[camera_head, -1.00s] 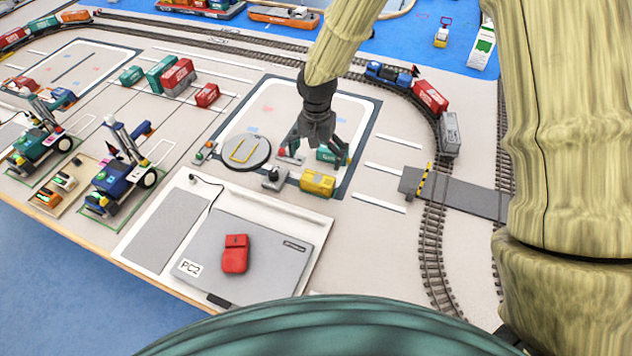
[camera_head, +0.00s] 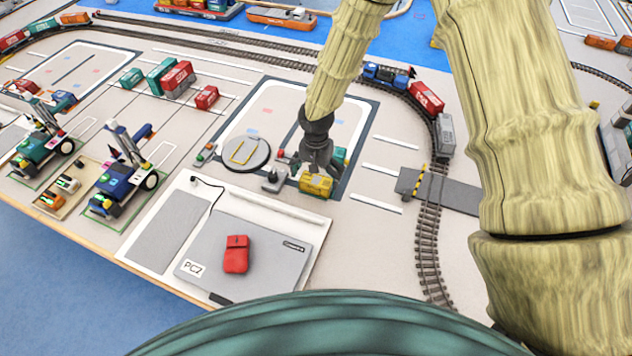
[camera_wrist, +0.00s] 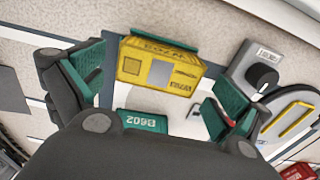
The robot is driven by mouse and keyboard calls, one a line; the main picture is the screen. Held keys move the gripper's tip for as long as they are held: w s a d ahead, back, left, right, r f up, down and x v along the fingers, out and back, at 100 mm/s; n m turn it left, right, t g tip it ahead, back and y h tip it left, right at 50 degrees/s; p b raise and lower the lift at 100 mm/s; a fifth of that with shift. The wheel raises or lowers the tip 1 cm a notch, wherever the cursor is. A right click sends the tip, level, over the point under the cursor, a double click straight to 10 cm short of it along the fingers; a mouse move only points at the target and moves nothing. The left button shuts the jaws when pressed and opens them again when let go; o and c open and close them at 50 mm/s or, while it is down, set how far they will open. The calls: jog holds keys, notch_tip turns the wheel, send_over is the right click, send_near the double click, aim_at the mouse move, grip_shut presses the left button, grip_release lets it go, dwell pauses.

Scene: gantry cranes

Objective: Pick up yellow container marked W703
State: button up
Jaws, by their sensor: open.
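The yellow container (camera_head: 315,186) lies on the table near the front edge of the dark-bordered white pad. In the wrist view the yellow container (camera_wrist: 160,66) shows its top, with upside-down lettering that looks like W703. My gripper (camera_head: 318,165) points down just behind and above it in the head view. In the wrist view my gripper (camera_wrist: 155,82) has its green-padded fingers spread wide, one on each side of the container. Whether they touch it cannot be told.
A green container (camera_wrist: 143,122) with upside-down lettering like B602 lies close to the yellow one. A grey block with a black knob (camera_wrist: 262,75) and a round grey turntable (camera_head: 245,153) are near. A PC2 panel with a red object (camera_head: 236,254) lies in front.

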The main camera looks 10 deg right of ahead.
jog(key=shift+f+p, duration=0.35)
jog(key=shift+f, duration=1)
jog(key=c, duration=0.9)
jog(key=shift+c, duration=0.2)
